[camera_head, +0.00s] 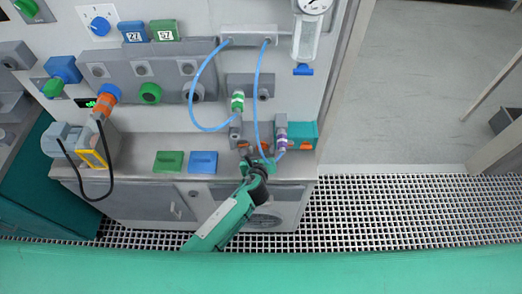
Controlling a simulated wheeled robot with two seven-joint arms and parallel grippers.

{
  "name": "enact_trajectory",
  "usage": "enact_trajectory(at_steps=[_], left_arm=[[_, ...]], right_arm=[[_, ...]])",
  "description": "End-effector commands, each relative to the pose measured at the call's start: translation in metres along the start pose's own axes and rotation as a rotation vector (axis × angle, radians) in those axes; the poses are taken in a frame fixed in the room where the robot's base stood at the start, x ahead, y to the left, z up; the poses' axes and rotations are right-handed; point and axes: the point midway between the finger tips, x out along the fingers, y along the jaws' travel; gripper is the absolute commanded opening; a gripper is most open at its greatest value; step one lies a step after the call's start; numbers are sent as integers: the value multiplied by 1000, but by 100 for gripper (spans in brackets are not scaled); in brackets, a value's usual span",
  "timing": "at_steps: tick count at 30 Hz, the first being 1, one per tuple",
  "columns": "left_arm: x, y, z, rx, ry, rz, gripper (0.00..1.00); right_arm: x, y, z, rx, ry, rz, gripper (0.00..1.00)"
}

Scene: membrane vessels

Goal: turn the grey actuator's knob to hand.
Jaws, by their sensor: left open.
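A small grey block (236,131), which looks like the grey actuator, sits low on the panel under the green-ringed hose fitting (237,102). A small orange patch (243,146) at its lower front may be its knob; its setting is too small to read. My left gripper (256,163) is open just below and to the right of this block. Its fingers partly hide the block's lower front, and I cannot tell whether they touch it. My right gripper is not in view.
A teal block (303,130) with an orange part stands close to the right, beside a purple-ringed fitting (282,140). Blue hoses (198,82) loop down nearby. Open floor lies right.

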Motion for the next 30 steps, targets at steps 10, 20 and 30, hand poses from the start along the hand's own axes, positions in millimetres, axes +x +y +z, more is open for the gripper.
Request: enact_trajectory(at_steps=[10,20,30], left_arm=[[0,0,0,0,0,0,15],[0,1,0,-49,-1,-22,15],[0,4,-3,-262,0,-110,15]], right_arm=[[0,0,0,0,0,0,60],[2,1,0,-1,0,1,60],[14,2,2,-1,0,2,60]])
